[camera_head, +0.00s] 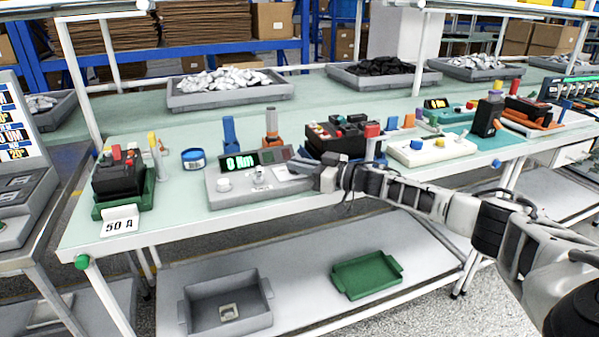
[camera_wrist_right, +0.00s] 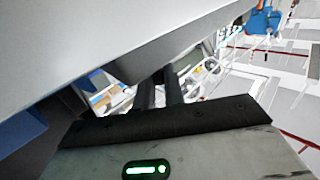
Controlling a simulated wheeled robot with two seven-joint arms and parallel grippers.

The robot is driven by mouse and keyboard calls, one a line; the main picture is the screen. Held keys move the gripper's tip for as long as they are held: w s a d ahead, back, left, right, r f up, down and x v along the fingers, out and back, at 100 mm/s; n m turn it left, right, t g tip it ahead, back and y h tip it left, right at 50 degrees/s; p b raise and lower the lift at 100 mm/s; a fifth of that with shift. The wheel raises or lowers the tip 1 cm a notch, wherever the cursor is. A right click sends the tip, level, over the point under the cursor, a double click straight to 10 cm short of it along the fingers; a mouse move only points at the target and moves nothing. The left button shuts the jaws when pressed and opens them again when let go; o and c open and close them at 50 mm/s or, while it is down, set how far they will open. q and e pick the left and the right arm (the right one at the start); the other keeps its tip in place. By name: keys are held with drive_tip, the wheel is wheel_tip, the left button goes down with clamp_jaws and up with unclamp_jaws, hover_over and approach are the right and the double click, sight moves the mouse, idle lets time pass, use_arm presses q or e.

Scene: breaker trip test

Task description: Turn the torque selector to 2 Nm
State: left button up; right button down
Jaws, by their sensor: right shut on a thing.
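The torque unit is a grey console (camera_head: 222,200) on the front of the bench, with a lit green display (camera_head: 241,161) that reads 0 Nm. A small pale knob (camera_head: 224,184) sits at its left. Another pale knob, which looks like the torque selector (camera_head: 259,174), sits right of it. My right gripper (camera_head: 268,175) reaches in from the right, low over the console, and is shut at this selector. Its dark fingers (camera_wrist_right: 160,90) show in the right wrist view, but what lies between them is hard to make out. My left gripper is not in view.
A black breaker (camera_head: 118,178) on a green base stands left, behind a 50 A card (camera_head: 119,226). A blue tape roll (camera_head: 194,159) and blue and orange upright tools stand behind the console. A red-and-black device (camera_head: 340,138) stands close right. Grey and green trays lie below.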

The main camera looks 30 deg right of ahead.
drive_tip(key=shift+d+y, duration=0.1)
drive_tip(key=shift+y, duration=0.2)
drive_tip(key=c, duration=1.5)
unclamp_jaws()
drive_tip(key=shift+r+b+v, duration=0.2)
drive_tip(key=shift+b+v, duration=0.25)
drive_tip(key=shift+v, duration=7.45)
drive_tip(key=shift+w, duration=0.1)
